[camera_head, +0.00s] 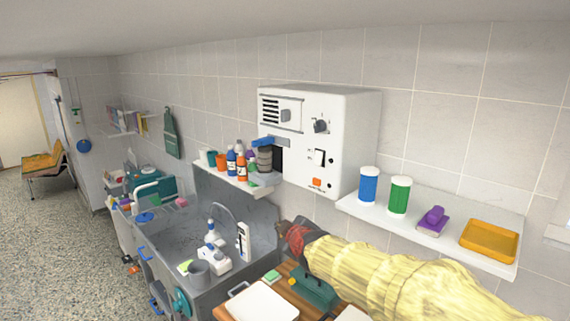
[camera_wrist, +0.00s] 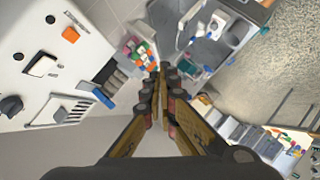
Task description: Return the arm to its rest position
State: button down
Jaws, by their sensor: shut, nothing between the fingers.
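My gripper (camera_head: 292,232) is at the end of my yellow-sleeved arm, which reaches in from the lower right in the head view. It is in front of the wall, below the white wall unit (camera_head: 340,120) and at the right end of the sink. In the wrist view my gripper (camera_wrist: 163,75) has its two fingers together with nothing between them. The white wall unit (camera_wrist: 45,60) fills the left of that view. The fingertips appear clear of the surfaces around them, though exact distances cannot be told.
A right shelf (camera_head: 440,232) holds a blue canister (camera_head: 368,187), a green canister (camera_head: 400,196), a purple item (camera_head: 433,220) and a yellow tray (camera_head: 489,241). A left shelf (camera_head: 238,184) holds several bottles. Below are the grey sink (camera_head: 180,240) and a teal case (camera_head: 313,288). Open floor (camera_head: 60,240) lies left.

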jog(key=s+d+f+m+g+h+b, duration=0.1)
jog(key=s+d+f+m+b, duration=0.3)
jog(key=s+f, duration=0.5)
jog(key=s+d+f+m+g+h+b, duration=0.1)
jog(key=s+d+f+m+g+b, duration=0.3)
jog(key=s, duration=1.4)
jog(key=s+d+f+m+g+h+b, duration=0.1)
jog(key=s+d+f+m+b, duration=0.3)
jog(key=s+d+f+b, duration=0.7)
jog(key=s+f+g+b, duration=0.1)
jog(key=s+f, duration=0.2)
jog(key=f, duration=0.1)
jog(key=shift+f+m, duration=0.3)
